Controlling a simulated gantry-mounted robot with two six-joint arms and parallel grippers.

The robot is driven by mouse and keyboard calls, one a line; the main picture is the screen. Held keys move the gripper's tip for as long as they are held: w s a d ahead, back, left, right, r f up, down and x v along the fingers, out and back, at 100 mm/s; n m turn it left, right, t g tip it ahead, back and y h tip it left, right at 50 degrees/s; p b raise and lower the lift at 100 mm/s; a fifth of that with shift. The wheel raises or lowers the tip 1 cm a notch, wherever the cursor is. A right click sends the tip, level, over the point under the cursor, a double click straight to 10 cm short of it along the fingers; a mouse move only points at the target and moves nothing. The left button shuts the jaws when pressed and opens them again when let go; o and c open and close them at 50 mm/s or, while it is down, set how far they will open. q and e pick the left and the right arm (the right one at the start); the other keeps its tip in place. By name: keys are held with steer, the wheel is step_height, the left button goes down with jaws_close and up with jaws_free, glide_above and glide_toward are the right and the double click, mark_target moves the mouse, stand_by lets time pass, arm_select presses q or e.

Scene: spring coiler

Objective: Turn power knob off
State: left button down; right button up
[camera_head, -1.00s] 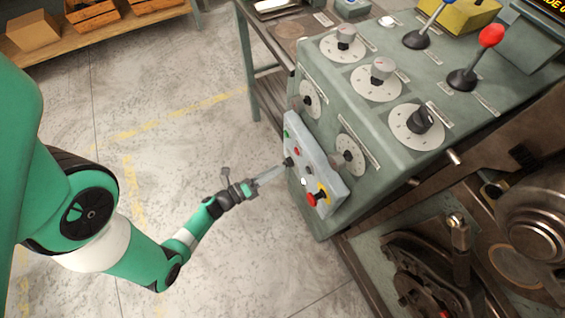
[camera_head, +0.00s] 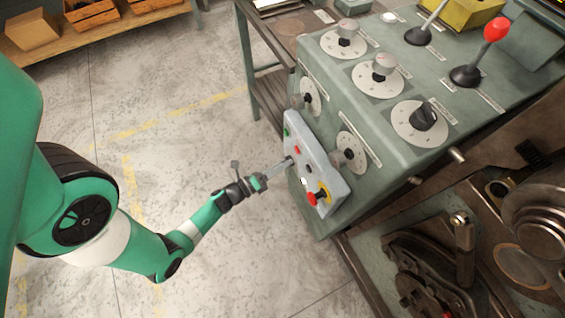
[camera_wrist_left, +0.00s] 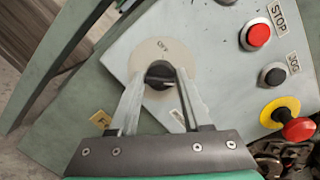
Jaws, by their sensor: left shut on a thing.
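The black power knob (camera_wrist_left: 160,75) sits on a pale round dial marked OFF (camera_wrist_left: 166,50), on the grey panel's face in the left wrist view. The fingers of my left gripper (camera_wrist_left: 158,78) are on either side of the knob and shut on it. Its exact pointing direction is hard to tell. In the head view my left gripper (camera_head: 287,163) reaches the left side of the small light-grey control box (camera_head: 313,150), and the knob is hidden there behind the fingertips. My right gripper is not in view.
Right of the knob are a red STOP button (camera_wrist_left: 258,35), a black JOG button (camera_wrist_left: 273,75) and a red emergency stop (camera_wrist_left: 298,128) with a yellow base. Larger dials and a red-topped lever (camera_head: 496,30) are on the machine above. The floor (camera_head: 200,120) left of it is clear.

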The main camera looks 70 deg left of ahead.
arm_select(q)
steer(key=shift+r, duration=0.15)
steer(key=n+h+p, duration=0.1)
steer(key=n+p, duration=0.3)
steer(key=n, duration=0.4)
steer(key=n+h+p, duration=0.1)
steer(key=n+p, duration=0.3)
steer(key=n, duration=0.4)
steer(key=shift+a+r+g, duration=0.15)
steer(key=shift+g, duration=0.25)
steer(key=shift+n, duration=0.4)
steer(key=shift+c, duration=2)
jaws_free()
